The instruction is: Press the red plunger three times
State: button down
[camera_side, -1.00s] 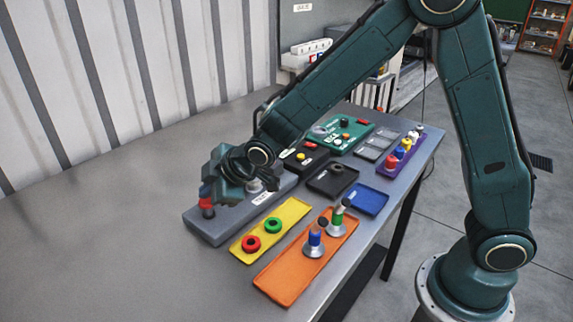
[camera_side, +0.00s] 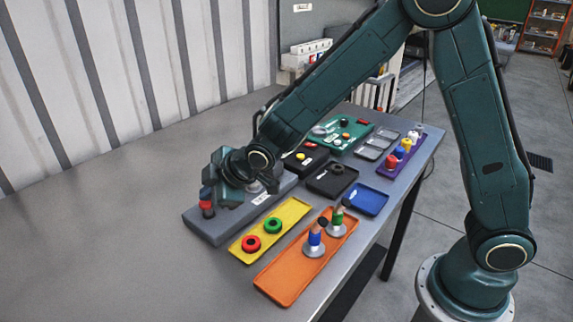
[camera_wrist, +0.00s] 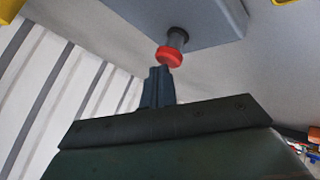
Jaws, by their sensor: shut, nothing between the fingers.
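The red plunger (camera_side: 207,205) stands upright on a dark stem at the left end of a grey base block (camera_side: 232,222). In the wrist view the plunger's red cap (camera_wrist: 170,57) and dark stem show clear of other things. My gripper (camera_side: 206,192) is shut and empty, with its bluish fingertips right above the red cap. In the wrist view my gripper's fingertips (camera_wrist: 160,71) are very close to the cap. I cannot tell whether they touch it or whether the plunger is pushed down.
A yellow tray (camera_side: 245,245) with a red and a green ring lies in front of the block. An orange tray (camera_side: 282,285) holds two upright pegs. Black, blue, purple and green units stand farther back. The table at left is bare.

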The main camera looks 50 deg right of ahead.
jog(key=shift+f, duration=1.05)
dwell(1.4)
jog(key=shift+r, duration=1.8)
jog(key=shift+r, duration=0.1)
jog(key=shift+r, duration=2.4)
dwell(0.7)
jog(key=shift+r, duration=1.9)
